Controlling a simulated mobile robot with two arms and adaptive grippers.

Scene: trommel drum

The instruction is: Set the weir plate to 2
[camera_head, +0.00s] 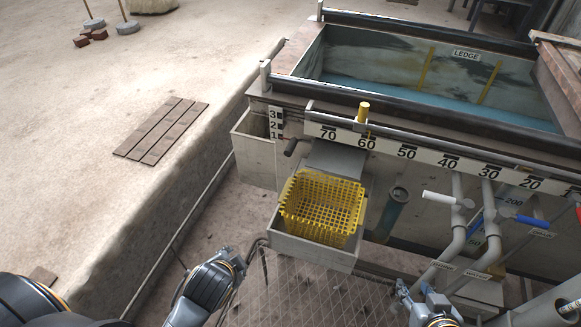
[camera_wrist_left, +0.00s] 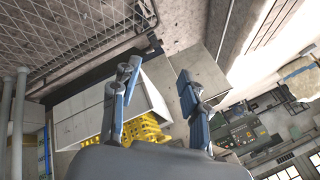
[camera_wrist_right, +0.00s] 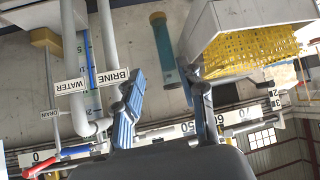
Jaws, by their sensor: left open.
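The scale plate marked 3, 2, 1 (camera_head: 275,122) stands upright at the tank's left end, above a grey box (camera_head: 253,155). A dark round-ended handle (camera_head: 291,147) sticks out just right of the scale; I cannot tell whether it belongs to the weir plate, whose edge I cannot make out. My left gripper (camera_head: 246,258) is below and left of the yellow basket, apart from the scale; its fingers stand apart and empty in the left wrist view (camera_wrist_left: 158,75). My right gripper (camera_head: 415,297) is low, near the pipes. Its fingers are spread and empty in the right wrist view (camera_wrist_right: 167,75).
A yellow mesh basket (camera_head: 321,209) sits in a grey trough (camera_head: 311,250) below a chute. A ruler (camera_head: 427,157) with a yellow marker (camera_head: 363,112) runs along the tank front. Pipes with a white handle (camera_head: 440,197) and a blue handle (camera_head: 532,222) stand at right.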

